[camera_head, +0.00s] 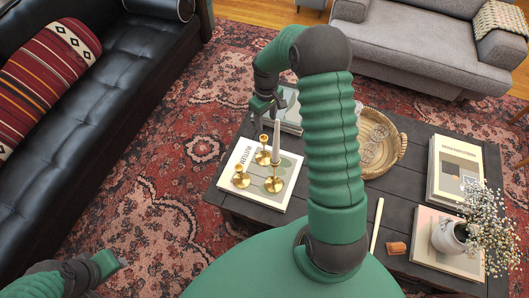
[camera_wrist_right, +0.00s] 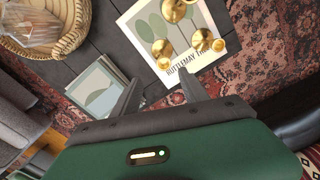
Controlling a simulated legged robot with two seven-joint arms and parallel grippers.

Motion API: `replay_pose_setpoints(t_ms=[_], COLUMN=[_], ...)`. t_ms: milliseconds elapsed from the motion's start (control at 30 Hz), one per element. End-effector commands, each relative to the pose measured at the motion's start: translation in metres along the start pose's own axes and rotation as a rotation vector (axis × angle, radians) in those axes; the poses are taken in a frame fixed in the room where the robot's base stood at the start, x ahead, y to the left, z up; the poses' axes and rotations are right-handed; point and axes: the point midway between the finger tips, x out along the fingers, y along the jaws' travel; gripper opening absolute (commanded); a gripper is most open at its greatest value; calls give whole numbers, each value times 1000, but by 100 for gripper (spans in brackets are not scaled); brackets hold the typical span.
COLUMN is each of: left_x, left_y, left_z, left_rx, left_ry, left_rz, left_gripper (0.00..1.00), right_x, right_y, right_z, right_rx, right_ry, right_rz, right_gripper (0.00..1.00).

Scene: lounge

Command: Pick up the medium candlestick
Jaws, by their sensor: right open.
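Three brass candlesticks stand close together on a white book (camera_head: 240,202) on the dark coffee table. One (camera_head: 274,184) has a pale candle rising from it; one at the back (camera_head: 263,157) looks middling in height, and one at the left (camera_head: 241,178) looks low. Which is the medium one is not certain. The wrist view shows brass tops and bases (camera_wrist_right: 162,48) beyond the fingers. My right gripper (camera_head: 268,104) is open and empty, above and behind the candlesticks; its fingers also show in the wrist view (camera_wrist_right: 160,95). My left gripper (camera_head: 108,264) is low at the left, its jaws unclear.
A woven basket (camera_head: 400,150) and a framed picture or book (camera_wrist_right: 98,92) are near the candlesticks. Books (camera_head: 437,170), a white flower vase (camera_head: 450,237) and a brown block (camera_head: 396,248) are at the right. A black sofa (camera_head: 120,85) is at the left.

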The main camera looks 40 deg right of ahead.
Motion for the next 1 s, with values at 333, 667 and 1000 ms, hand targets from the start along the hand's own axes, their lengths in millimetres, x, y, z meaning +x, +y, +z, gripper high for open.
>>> replay_pose_setpoints(t_ms=[333,667,1000], left_x=[14,20,23], left_y=[0,0,0], left_z=[3,4,5], left_rx=[-1,0,-1], left_ry=[1,1,1], left_rz=[0,0,0], left_gripper=[36,36,36], right_x=[88,134,162], right_y=[-1,-2,-2], right_z=[0,-2,-4], right_rx=[-3,-2,-1], right_ry=[-2,-1,3], right_rz=[-1,-2,2], right_gripper=[52,52,52])
